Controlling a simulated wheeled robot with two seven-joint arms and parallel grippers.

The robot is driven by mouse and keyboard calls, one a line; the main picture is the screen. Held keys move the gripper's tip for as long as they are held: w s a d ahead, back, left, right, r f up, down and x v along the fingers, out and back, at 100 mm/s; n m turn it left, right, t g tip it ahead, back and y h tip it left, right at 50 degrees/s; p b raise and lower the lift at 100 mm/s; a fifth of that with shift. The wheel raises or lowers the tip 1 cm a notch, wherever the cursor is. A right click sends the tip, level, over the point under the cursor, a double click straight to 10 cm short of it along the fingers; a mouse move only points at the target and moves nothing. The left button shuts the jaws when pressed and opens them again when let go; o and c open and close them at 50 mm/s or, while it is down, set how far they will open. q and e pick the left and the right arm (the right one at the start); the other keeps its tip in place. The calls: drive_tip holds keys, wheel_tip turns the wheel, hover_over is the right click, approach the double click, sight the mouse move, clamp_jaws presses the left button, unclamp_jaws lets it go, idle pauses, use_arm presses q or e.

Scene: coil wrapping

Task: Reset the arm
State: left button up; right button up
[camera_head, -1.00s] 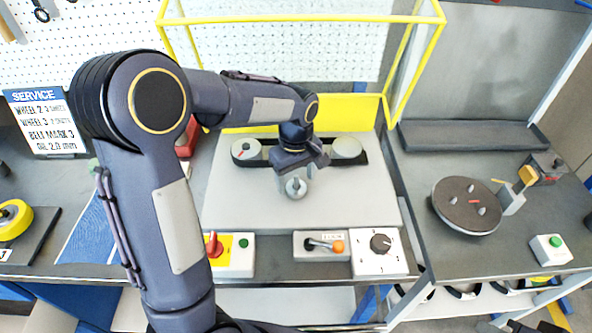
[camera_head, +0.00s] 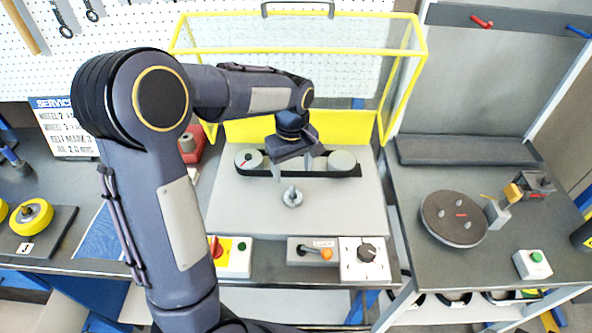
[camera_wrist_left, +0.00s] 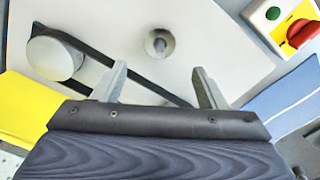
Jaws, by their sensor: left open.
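My left arm comes in from the left in the head view. My left gripper (camera_head: 293,166) hangs over the grey machine plate (camera_head: 235,205), with its fingers pointing down above the black belt. The fingers stand apart with nothing between them; they also show apart in the left wrist view (camera_wrist_left: 160,88). The black belt (camera_head: 300,171) runs around two pale pulleys (camera_head: 343,162). A small metal knob (camera_head: 292,197) on the plate lies just in front of the fingers and is clear of them. My right gripper is not in view.
A yellow-framed guard (camera_head: 420,50) stands raised behind the plate. A red switch and green button (camera_head: 240,258), a lever box (camera_head: 312,252) and a dial box (camera_head: 364,259) line the front edge. A round dark turntable (camera_head: 454,218) is at right; a yellow wheel (camera_head: 32,217) at left.

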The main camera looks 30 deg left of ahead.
use_arm(q)
drive_tip(key=shift+a, duration=0.15)
idle(0.3)
drive_tip(key=s+d+r+m+t+h, duration=0.1)
drive_tip(key=s+m, duration=0.2)
drive_tip(key=s, duration=0.4)
drive_tip(key=s+d+r+m+t+h+b, duration=0.1)
drive_tip(key=s+d+m+t, duration=0.1)
drive_tip(key=s, duration=0.5)
drive_tip(key=s+d+r+m+t+h+b, duration=0.1)
drive_tip(key=s+r+m+t, duration=0.1)
drive_tip(key=s, duration=0.5)
drive_tip(key=shift+s+d+m+h, duration=0.25)
drive_tip(key=shift+m+h, duration=0.15)
drive_tip(key=shift+m, duration=0.5)
drive_tip(key=shift+s+d+f+m+t, duration=0.15)
drive_tip(key=shift+s+d+m+t, duration=0.05)
drive_tip(key=shift+s+m+t, duration=0.1)
drive_tip(key=shift+c, duration=0.3)
